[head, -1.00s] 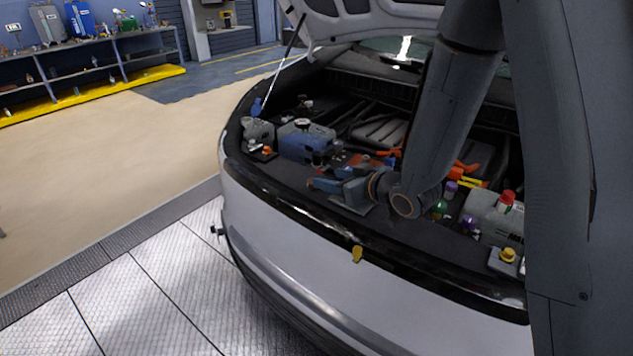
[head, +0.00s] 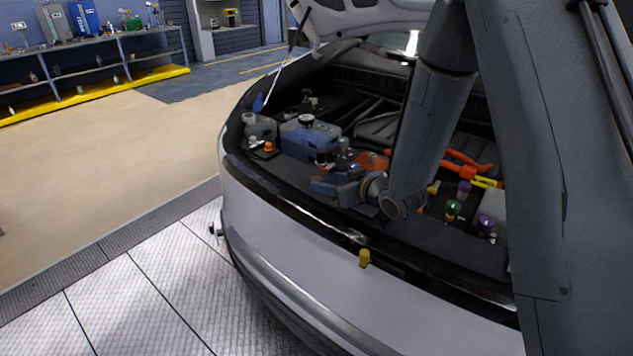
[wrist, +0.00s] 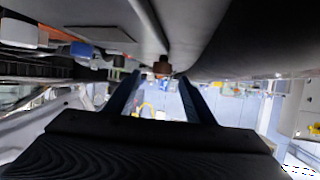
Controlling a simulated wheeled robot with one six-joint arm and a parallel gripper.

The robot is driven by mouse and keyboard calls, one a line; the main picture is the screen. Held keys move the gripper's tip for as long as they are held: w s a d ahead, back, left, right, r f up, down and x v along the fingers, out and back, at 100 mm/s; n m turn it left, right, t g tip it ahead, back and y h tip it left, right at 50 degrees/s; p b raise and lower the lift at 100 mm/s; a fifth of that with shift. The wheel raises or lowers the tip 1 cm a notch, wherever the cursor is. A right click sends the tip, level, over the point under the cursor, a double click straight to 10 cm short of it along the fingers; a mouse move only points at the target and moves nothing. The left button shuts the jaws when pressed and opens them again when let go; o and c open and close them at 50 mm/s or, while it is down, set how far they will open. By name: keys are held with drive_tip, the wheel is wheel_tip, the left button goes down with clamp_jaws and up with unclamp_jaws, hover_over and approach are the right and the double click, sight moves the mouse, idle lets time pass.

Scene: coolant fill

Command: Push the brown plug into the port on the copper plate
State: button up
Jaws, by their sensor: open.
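A small brown plug (wrist: 162,67) shows in the wrist view, just beyond and between the tips of my two fingers. I cannot tell whether the fingers touch it. My gripper (wrist: 160,79) is open, with a clear gap between the fingers. In the head view my gripper (head: 322,187) is low over the front of the engine bay, near the front edge. A copper-coloured plate (head: 374,160) lies just behind and right of it, partly hidden by my arm. The port and the plug cannot be made out in the head view.
A blue tank (head: 309,141) with a black cap stands behind my gripper. An orange cap (head: 268,147) is at the left. Green (head: 453,208) and purple caps are right of my arm. The raised hood (head: 365,20) is above. A yellow piece (head: 364,258) is on the front bumper.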

sight(321, 181)
drive_tip(key=shift+p+x, duration=0.5)
drive_tip(key=shift+x, duration=1.45)
drive_tip(key=shift+s+a+f, duration=0.1)
drive_tip(key=shift+s+f, duration=0.05)
drive_tip(key=c, duration=1.1)
drive_tip(key=shift+c, duration=0.2)
